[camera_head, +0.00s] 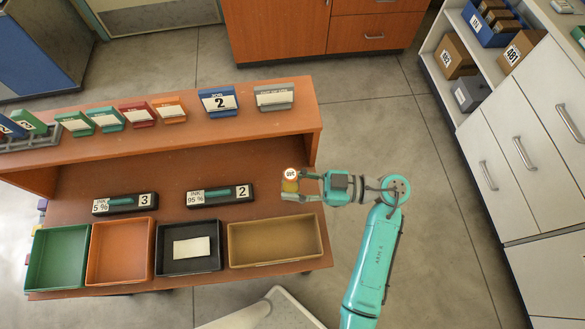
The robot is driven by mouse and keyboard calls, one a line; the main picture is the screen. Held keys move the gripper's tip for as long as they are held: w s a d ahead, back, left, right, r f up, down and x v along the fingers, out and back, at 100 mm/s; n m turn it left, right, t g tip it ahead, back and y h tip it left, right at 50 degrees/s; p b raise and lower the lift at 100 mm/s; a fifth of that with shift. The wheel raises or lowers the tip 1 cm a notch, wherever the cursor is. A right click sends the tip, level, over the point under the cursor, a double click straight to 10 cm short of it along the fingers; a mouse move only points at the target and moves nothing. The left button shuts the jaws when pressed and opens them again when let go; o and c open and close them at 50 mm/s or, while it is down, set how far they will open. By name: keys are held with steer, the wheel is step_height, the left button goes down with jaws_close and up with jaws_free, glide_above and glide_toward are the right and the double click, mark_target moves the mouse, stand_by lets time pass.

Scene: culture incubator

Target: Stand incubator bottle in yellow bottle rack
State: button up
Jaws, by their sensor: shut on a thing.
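My gripper (287,187) reaches in from the right over the right end of the wooden desk. It is shut on a small bottle (290,175) with a round white top bearing a red mark and a yellowish body. The bottle looks upright; its lower part is partly hidden by the fingers. I cannot tell from this view whether its base touches the desk. I see no yellow bottle rack and no incubator in this view.
The desk (170,172) has a raised back shelf with several coloured cards. Two black ink cases (220,195) (125,204) lie left of my gripper. Green, orange, black and tan trays (276,264) line the front edge. Drawers and shelves (520,120) stand at right; floor is open between.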

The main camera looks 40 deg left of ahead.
mark_target(293, 191)
steer(key=shift+f, duration=1.8)
steer(key=shift+f, duration=0.15)
steer(key=o, duration=0.9)
steer(key=shift+c, duration=0.2)
